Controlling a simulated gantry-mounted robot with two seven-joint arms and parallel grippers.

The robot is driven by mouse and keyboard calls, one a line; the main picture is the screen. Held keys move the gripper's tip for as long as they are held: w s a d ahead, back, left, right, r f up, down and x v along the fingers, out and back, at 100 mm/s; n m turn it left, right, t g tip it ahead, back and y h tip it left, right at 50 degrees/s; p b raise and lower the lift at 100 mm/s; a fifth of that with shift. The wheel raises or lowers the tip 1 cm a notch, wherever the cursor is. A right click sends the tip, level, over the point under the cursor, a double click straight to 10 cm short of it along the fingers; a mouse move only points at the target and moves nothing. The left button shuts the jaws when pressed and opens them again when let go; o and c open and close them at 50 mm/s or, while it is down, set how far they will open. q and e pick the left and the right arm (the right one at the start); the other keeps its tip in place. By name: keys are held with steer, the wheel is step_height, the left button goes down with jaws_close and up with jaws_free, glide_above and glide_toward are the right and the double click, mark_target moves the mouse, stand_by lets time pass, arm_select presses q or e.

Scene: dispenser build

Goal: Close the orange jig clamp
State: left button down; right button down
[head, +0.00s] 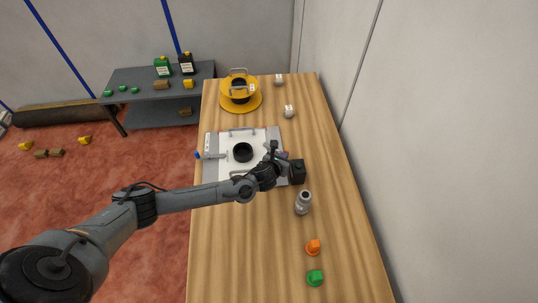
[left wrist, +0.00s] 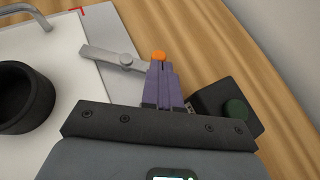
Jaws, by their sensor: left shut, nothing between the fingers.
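The orange jig clamp shows in the left wrist view as a grey lever (left wrist: 108,58) on a round pivot, with an orange knob (left wrist: 158,56) at its right end. The lever's left end reaches the right edge of the white plate (left wrist: 62,62). My left gripper (left wrist: 160,68) is shut and empty, its purple fingers right at the orange knob; I cannot tell whether they touch it. In the head view my left gripper (head: 284,157) is at the jig's right side and hides this clamp. My right gripper is not in view.
A black box (head: 297,172) with a green button (left wrist: 236,110) stands close right of the fingers. A black ring (head: 243,152) sits on the plate. A blue-tipped clamp (head: 209,155) is at the left. A grey cylinder (head: 303,203), orange cap (head: 313,247) and green cap (head: 315,278) stand nearer.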

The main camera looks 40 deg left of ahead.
arm_select(q)
steer(key=shift+w+d, duration=0.1)
steer(key=shift+w, duration=0.05)
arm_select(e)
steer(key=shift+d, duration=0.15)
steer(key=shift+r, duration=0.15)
